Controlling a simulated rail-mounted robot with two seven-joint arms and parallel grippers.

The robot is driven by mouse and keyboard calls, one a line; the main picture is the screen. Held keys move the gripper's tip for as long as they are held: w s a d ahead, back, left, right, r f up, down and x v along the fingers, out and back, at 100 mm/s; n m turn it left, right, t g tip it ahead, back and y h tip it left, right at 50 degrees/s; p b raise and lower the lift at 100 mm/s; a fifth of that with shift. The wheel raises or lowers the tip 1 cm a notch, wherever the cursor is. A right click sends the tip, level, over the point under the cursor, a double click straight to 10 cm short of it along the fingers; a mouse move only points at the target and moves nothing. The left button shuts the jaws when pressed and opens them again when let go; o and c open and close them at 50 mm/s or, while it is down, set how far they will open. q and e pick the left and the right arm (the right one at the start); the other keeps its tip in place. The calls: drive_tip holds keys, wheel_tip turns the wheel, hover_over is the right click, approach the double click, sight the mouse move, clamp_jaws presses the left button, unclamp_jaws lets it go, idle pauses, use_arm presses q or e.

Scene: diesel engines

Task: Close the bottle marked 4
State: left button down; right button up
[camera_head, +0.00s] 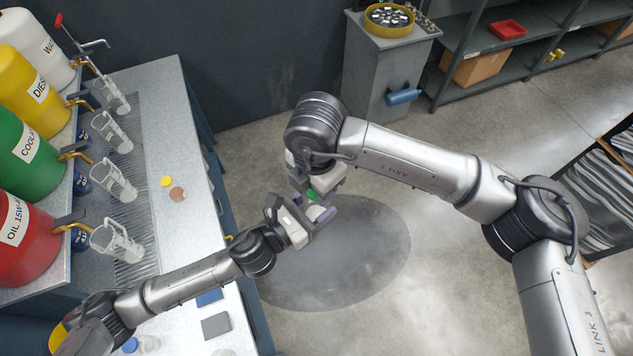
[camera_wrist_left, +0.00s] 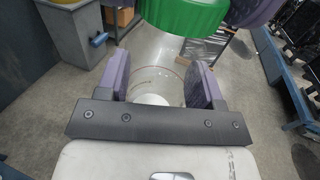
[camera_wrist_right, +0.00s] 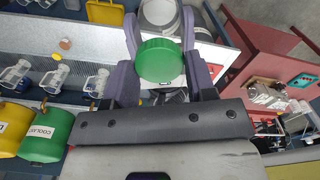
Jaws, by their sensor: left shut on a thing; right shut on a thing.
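A green cap (camera_head: 310,195) is between the fingers of my right gripper (camera_head: 309,190), in mid-air in front of the bench. It shows large in the right wrist view (camera_wrist_right: 160,60) and at the top of the left wrist view (camera_wrist_left: 188,16). My left gripper (camera_head: 318,215) is shut on a clear bottle (camera_wrist_left: 158,75), just below the cap; a pale round part of the bottle (camera_wrist_right: 159,14) shows beyond the cap in the right wrist view. I cannot tell whether cap and bottle touch. No number is readable on the bottle.
The bench at left (camera_head: 165,110) holds several clear jugs on a grate, below coloured drums (camera_head: 28,155). A yellow cap (camera_head: 166,181) and a brown cap (camera_head: 177,194) lie on it. A grey cabinet (camera_head: 385,75) stands behind. The floor around the grippers is clear.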

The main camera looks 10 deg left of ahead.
drive_tip(key=m, duration=0.6)
drive_tip(key=shift+w+a, duration=0.1)
drive_tip(key=m, duration=0.4)
drive_tip(key=shift+m, duration=0.3)
drive_tip(key=o, duration=0.9)
drive_tip(key=shift+r, duration=2.25)
drive_tip(key=shift+w, duration=0.1)
drive_tip(key=shift+c, duration=0.2)
